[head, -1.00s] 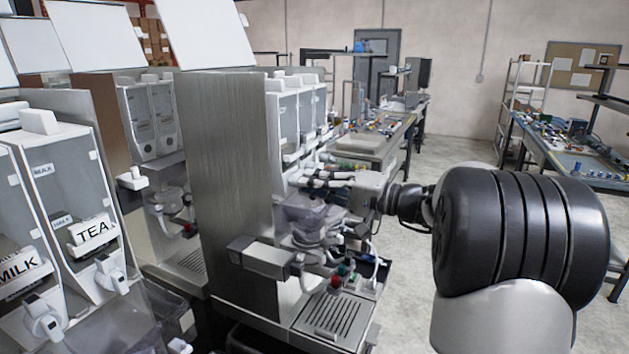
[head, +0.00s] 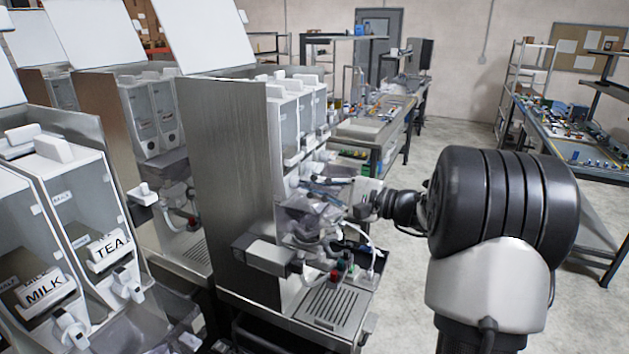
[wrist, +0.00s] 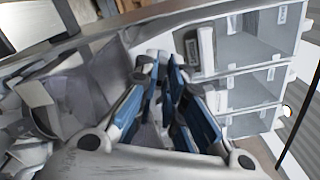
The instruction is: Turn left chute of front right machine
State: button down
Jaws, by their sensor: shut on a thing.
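The front right machine (head: 224,170) is the steel-sided dispenser in the middle of the head view, with white canisters (head: 290,125) on its front face. My gripper (head: 318,188) is at that face, below the canisters, reaching in from the right. In the wrist view its blue-padded fingers (wrist: 163,75) are close together at a small pale part by the canisters (wrist: 250,80). The fingers are shut on this part, which seems to be a chute. The fingers cover most of it, so I cannot tell its turn angle. Clear plastic bowls (head: 302,222) sit just below my gripper.
Another machine with MILK (head: 45,290) and TEA (head: 107,245) labels stands at the left.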

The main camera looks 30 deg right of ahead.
dwell(0.4)
jog(key=c, duration=2)
grip_release()
jog(key=shift+o, duration=0.2)
jog(key=shift+s, duration=0.1)
jog(key=v, duration=1.2)
